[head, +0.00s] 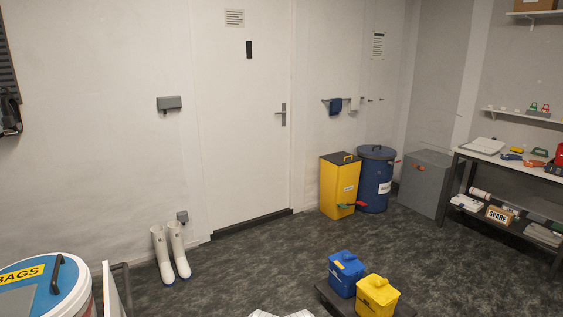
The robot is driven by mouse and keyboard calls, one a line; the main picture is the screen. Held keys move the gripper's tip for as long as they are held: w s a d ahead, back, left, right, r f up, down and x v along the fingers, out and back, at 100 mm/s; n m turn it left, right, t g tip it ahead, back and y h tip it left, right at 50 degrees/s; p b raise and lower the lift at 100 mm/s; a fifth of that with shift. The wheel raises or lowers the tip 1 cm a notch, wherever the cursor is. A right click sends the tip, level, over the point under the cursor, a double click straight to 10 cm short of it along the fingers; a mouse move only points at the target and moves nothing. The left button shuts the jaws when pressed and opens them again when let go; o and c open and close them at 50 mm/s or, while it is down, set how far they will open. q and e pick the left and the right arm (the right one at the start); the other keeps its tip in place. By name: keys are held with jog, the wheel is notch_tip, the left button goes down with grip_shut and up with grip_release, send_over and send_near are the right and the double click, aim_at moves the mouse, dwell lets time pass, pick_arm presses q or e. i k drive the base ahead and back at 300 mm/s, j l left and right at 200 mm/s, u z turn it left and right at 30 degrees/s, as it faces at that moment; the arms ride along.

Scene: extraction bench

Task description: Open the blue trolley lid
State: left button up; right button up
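A round blue lid (72,291) with a pale rim, a black handle and a yellow BAGS label is at the bottom left, cut off by the picture edges. It appears shut. A small blue box (345,276) with a blue top stands on a low dark platform (329,298), close beside a yellow box (376,297). Its top looks shut. I cannot tell for sure which of these is the blue trolley lid.
A grey rail (126,287) stands right of the round lid. White boots (171,253) stand by the wall. A yellow bin (339,186), a blue drum (377,180) and a grey cabinet (425,182) line the back right. A bench (520,165) is at right. The middle floor is clear.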

aim_at(47, 284)
jog(key=u, duration=1.7)
